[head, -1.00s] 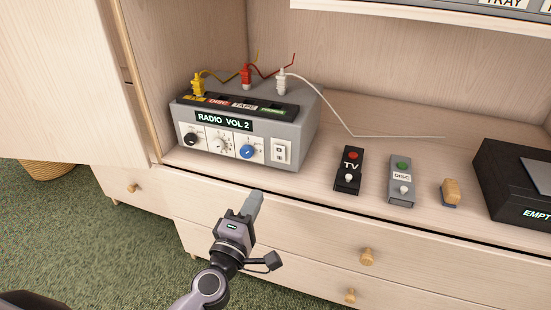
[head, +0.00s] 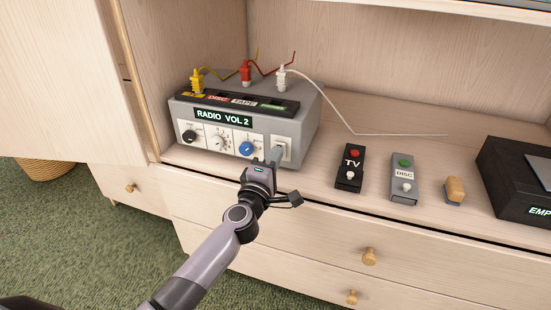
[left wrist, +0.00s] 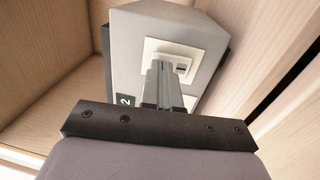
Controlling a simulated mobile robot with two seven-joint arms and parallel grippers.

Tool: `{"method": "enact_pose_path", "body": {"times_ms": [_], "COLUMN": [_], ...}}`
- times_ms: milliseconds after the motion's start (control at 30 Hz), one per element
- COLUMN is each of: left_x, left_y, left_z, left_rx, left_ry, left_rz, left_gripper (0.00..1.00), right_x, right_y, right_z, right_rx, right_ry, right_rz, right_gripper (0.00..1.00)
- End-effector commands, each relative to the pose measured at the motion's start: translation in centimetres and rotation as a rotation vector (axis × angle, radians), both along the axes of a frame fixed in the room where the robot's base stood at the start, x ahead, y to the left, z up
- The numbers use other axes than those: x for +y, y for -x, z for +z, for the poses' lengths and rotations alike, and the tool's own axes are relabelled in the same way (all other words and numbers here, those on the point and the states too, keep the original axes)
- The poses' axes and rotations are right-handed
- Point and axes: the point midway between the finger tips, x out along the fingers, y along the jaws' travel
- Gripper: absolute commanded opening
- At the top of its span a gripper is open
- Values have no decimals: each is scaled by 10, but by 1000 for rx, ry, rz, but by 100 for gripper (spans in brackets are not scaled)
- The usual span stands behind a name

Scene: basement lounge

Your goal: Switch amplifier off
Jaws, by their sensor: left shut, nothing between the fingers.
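The grey amplifier (head: 300,115) sits on the cabinet shelf, and its lit display (head: 223,115) reads "RADIO VOL 2". Its front has a black knob, a white dial, a blue knob (head: 245,148) and, at the right end, a white switch plate (head: 287,148). My left gripper (head: 275,155) is shut and empty, with its fingertips at the switch plate. In the left wrist view the shut fingers (left wrist: 165,85) overlap the plate (left wrist: 190,58) and hide part of the switch. I cannot tell whether they touch it. My right gripper is not in view.
Yellow, red and white plugs (head: 281,78) stand in the amplifier's top. To its right lie a TV remote (head: 350,166), a DISC remote (head: 404,178), a small wooden-topped object (head: 454,189) and a black box (head: 510,185). Drawers with knobs (head: 369,256) are below. An open door (head: 65,80) stands left.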

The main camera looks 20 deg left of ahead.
Motion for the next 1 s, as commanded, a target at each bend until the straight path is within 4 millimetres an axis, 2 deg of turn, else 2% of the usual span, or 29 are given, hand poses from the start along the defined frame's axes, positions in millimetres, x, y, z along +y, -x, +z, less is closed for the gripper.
{"method": "enact_pose_path", "body": {"times_ms": [200, 633, 1000], "left_x": [-1, 0, -1], "left_y": [-7, -12, -10], "left_z": [1, 5, 4], "left_rx": [0, 0, -1], "left_ry": [1, 1, 0], "left_rz": [0, 1, 1], "left_gripper": [0, 0, 0], "right_x": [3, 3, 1], "right_y": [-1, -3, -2], "right_z": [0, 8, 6], "right_rx": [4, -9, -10], "right_ry": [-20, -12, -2], "right_rz": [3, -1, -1], "right_gripper": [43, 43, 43]}}
